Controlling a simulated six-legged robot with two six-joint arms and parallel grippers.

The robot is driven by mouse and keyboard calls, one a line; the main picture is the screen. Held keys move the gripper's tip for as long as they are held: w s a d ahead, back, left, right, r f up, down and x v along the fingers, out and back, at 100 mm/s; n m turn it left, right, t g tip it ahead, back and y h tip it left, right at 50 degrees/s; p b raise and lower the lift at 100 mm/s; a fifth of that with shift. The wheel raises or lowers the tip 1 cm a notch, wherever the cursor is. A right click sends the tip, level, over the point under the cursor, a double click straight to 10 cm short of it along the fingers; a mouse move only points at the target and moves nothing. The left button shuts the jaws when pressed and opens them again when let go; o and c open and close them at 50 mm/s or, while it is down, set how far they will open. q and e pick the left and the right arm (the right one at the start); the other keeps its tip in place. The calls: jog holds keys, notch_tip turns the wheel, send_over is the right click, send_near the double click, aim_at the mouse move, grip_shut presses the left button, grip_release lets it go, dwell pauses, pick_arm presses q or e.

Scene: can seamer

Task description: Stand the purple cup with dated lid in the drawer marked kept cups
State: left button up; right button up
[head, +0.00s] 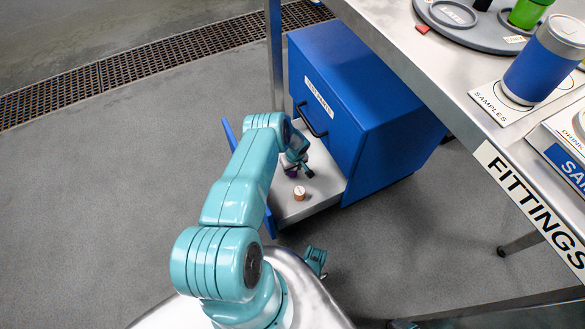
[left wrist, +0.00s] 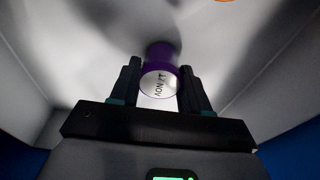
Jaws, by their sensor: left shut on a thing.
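The purple cup (left wrist: 163,52) has a silver lid (left wrist: 159,84) with a date that looks like "NOV 17", upside down in the left wrist view. My left gripper (left wrist: 158,92) is shut on it, one dark finger on each side. In the head view, my left gripper (head: 294,166) reaches down inside the open lower drawer (head: 327,185) of the blue cabinet, and a bit of the purple cup (head: 290,173) shows beneath it. I cannot tell whether the cup touches the drawer floor. The drawer's own marking is not visible. My right gripper is out of view.
An orange-brown cup with a pale lid (head: 299,193) stands in the drawer close to my gripper. The blue cabinet (head: 345,95) has a closed upper drawer with a label and handle. A metal table (head: 440,70) overhangs at right, with a blue cup (head: 540,65) on it.

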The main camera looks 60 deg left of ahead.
pick_arm(q)
jog(key=o, duration=1)
jog(key=shift+f, duration=0.15)
jog(key=shift+o, duration=0.2)
notch_tip(320, 180, up, 12)
jog(key=d+p, duration=0.2)
jog(key=p, duration=0.5)
jog(key=shift+s, duration=0.15)
